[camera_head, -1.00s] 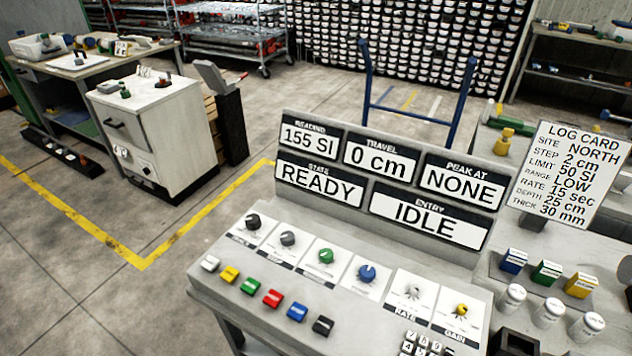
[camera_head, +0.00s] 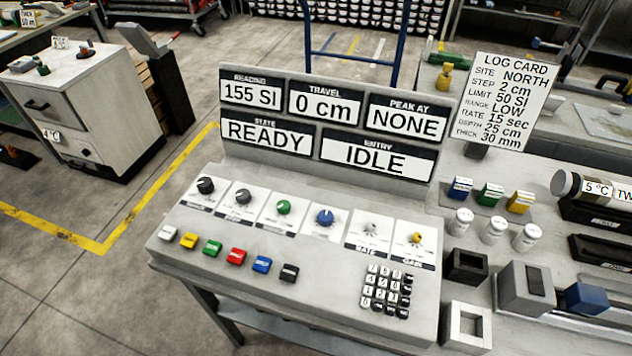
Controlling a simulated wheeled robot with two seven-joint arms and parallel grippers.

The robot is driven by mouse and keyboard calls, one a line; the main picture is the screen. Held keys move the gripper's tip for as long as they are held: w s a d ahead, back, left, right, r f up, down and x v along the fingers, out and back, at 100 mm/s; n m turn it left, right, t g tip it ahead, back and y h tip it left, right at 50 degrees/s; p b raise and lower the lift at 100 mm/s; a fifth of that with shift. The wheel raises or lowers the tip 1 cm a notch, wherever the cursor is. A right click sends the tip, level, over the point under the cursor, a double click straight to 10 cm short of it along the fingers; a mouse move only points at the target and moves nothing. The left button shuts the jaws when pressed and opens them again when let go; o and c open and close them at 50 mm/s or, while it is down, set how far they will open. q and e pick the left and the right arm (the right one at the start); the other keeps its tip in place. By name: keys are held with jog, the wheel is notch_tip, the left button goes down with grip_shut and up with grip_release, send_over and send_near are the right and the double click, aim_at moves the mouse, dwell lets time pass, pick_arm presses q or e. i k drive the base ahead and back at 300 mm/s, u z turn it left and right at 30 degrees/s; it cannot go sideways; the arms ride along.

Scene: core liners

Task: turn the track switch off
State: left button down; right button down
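The grey console (camera_head: 300,290) stands in the middle, with a row of knobs and a row of coloured buttons on its sloped top. The knobs are two dark ones (camera_head: 205,185), a green one (camera_head: 284,207), a blue one (camera_head: 325,217), a pale one (camera_head: 370,229) and a yellow one (camera_head: 416,239). The labels under the pale and yellow knobs read RATE and GAIN; the other small labels are too blurred to read. I cannot tell which control is the track switch. The display board (camera_head: 326,168) reads 155 SI, 0 cm, NONE, READY and IDLE. Neither gripper is in view.
A keypad (camera_head: 387,291) sits at the console's right. The bench beside it holds white jars (camera_head: 494,230), coloured blocks (camera_head: 490,195), a log card (camera_head: 505,102) and a grey block with a slot (camera_head: 524,289). A white cabinet (camera_head: 85,110) stands at left; floor between is clear.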

aim_at(204, 184)
jog(key=k, duration=0.5)
jog(key=u, duration=1.85)
jog(key=i, duration=1.1)
jog(key=z, duration=2)
